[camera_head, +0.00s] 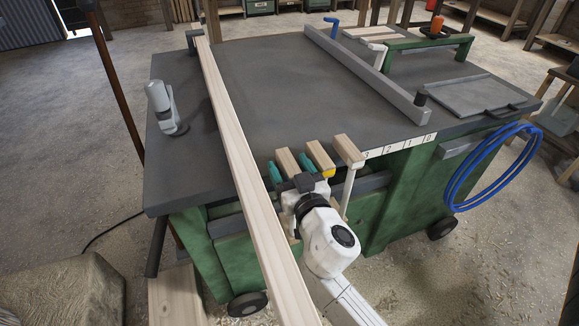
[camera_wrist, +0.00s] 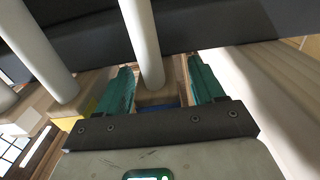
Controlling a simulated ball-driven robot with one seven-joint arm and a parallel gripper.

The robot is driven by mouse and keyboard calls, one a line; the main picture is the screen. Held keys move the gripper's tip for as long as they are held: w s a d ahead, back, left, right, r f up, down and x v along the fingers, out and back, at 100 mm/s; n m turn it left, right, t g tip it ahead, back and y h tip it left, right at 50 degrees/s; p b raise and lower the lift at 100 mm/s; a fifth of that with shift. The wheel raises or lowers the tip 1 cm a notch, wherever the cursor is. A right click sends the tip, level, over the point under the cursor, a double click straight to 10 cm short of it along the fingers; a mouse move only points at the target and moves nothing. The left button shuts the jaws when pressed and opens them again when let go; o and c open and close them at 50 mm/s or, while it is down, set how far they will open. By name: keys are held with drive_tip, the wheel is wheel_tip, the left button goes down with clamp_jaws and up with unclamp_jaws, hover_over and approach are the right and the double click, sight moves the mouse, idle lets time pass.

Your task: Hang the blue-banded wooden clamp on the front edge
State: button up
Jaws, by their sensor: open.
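The blue-banded wooden clamp (camera_wrist: 158,107) is between the two teal fingers of my gripper (camera_wrist: 161,86) in the wrist view. Its blue band shows close to the palm and its pale rod runs up between the fingers. My gripper is open around it; I cannot tell whether a finger touches it. In the head view this clamp's wooden top (camera_head: 287,161) is at the front edge (camera_head: 400,145) of the bench, above my gripper (camera_head: 291,168). My gripper hides its lower part there.
A yellow-banded clamp (camera_head: 319,154) and another clamp (camera_head: 348,151) are close to the right. A long pale board (camera_head: 226,120) crosses the bench just left of my gripper. The edge right of the clamps carries number marks. A blue hose coil (camera_head: 458,185) hangs farther right.

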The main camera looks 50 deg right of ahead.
drive_tip(key=b+v, duration=0.3)
drive_tip(key=v, duration=0.7)
drive_tip(key=shift+s+a+b, duration=0.2)
drive_tip(key=shift+s+b, duration=0.1)
drive_tip(key=shift+d, duration=0.1)
